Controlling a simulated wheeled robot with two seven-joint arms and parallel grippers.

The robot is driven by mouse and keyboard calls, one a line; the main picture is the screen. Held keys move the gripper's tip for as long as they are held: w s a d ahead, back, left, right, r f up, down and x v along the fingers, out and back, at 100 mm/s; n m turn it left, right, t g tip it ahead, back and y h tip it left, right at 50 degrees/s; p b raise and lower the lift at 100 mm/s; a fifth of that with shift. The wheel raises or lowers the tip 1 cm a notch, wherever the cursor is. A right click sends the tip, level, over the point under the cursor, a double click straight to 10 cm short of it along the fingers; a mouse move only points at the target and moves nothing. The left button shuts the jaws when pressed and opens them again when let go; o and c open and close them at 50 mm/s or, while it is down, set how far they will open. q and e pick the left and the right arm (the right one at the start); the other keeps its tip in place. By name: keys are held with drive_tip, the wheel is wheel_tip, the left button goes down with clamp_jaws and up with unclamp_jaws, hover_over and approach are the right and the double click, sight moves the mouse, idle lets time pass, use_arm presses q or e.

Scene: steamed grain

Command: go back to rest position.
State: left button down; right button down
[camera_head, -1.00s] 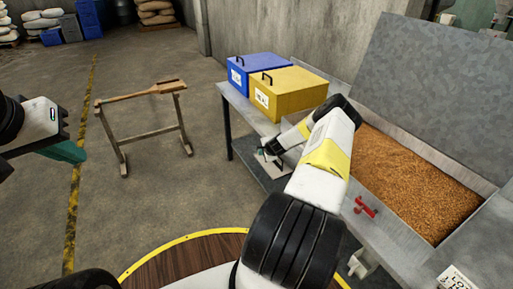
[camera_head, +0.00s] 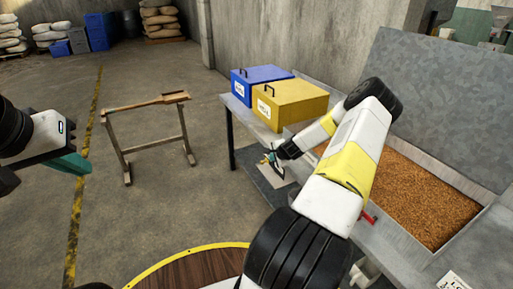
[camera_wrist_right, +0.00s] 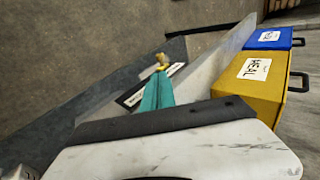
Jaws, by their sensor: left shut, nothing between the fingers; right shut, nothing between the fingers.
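My left gripper (camera_head: 72,163) is at the left edge of the head view, its teal fingers closed and empty over the bare floor. My right arm reaches up from the bottom of the head view and bends back to the left. Its gripper (camera_head: 270,158) is small in that view, near the grey table's left side and below the yellow box. In the right wrist view the teal fingers (camera_wrist_right: 157,94) are together with nothing held. A small yellow piece (camera_wrist_right: 161,61) shows at their tips; I cannot tell what it is.
A blue box (camera_head: 262,76) and a yellow box (camera_head: 290,103) stand on the grey table. A bin of brown grain (camera_head: 425,205) is at the right, partly behind my right arm. A wooden stand (camera_head: 150,138) is at left on open floor. Sacks (camera_head: 160,22) lie far back.

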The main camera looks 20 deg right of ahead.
drive_tip(key=shift+s+r, duration=0.25)
idle(0.3)
drive_tip(key=s+a+r+n+g+y, duration=0.1)
drive_tip(key=s+a+r+n, duration=0.25)
drive_tip(key=a+r, duration=0.4)
drive_tip(key=s+a+r+n, duration=0.2)
drive_tip(key=a+r+n, duration=0.25)
drive_tip(key=r, duration=0.65)
drive_tip(key=s+a+r+n+g+y, duration=0.15)
drive_tip(key=a+r+n, duration=0.25)
drive_tip(key=a+r, duration=0.4)
drive_tip(key=s+a+r+n, duration=0.2)
drive_tip(key=s+a+r, duration=0.1)
drive_tip(key=s+r, duration=0.35)
drive_tip(key=s+a+r+n, duration=0.2)
drive_tip(key=s+a+r, duration=0.1)
drive_tip(key=s+r, duration=0.3)
drive_tip(key=s+a+r+n, duration=0.2)
drive_tip(key=s, duration=1.5)
drive_tip(key=shift+a+n, duration=0.15)
drive_tip(key=shift+n, duration=0.25)
